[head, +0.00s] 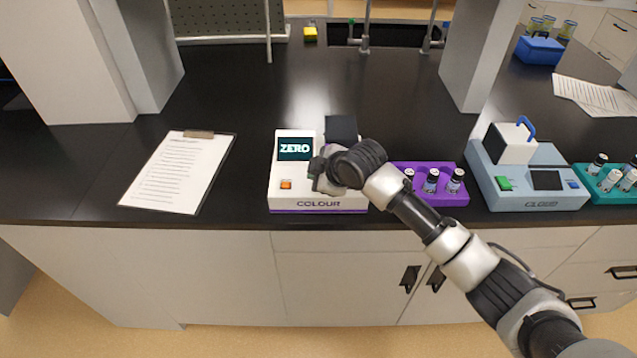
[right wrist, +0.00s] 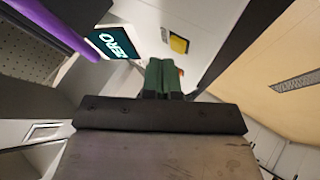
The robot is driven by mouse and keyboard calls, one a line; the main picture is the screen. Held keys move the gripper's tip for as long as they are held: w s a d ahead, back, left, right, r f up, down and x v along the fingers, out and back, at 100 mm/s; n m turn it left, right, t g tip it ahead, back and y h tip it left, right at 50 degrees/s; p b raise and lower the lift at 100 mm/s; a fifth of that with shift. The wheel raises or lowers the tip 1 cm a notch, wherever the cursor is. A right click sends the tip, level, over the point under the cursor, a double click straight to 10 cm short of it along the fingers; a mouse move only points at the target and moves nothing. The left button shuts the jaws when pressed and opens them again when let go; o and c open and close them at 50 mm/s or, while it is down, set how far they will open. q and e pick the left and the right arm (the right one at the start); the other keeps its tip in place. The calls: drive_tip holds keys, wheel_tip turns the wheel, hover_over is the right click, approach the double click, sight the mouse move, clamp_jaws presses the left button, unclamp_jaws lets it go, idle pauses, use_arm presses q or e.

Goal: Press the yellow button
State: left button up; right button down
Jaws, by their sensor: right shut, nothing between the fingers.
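The white COLOUR instrument (head: 283,203) stands near the counter's front edge, its screen (head: 294,149) reading ZERO. An orange button (head: 286,184) is on its front left. The yellow button (right wrist: 179,43) shows in the right wrist view on the white panel; in the head view my right gripper and arm hide it. My right gripper (head: 318,178) is over the right part of that panel, shut and empty. Its green fingertips (right wrist: 163,75) show together in the right wrist view, partly covering the orange button. Contact with the panel cannot be told. My left gripper is not in view.
A purple vial rack (head: 455,197) stands just right of the instrument. A grey-blue CLOUD instrument (head: 545,199) and a teal rack (head: 590,188) are farther right. A clipboard (head: 180,172) lies left. A yellow block (head: 311,34) sits at the back. The counter behind is mostly clear.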

drive_tip(key=shift+f, duration=0.55)
idle(0.8)
drive_tip(key=shift+r+p, duration=0.8)
drive_tip(key=shift+r, duration=0.1)
wheel_tip(320, 180, up, 5)
drive_tip(key=p, duration=0.5)
idle(0.5)
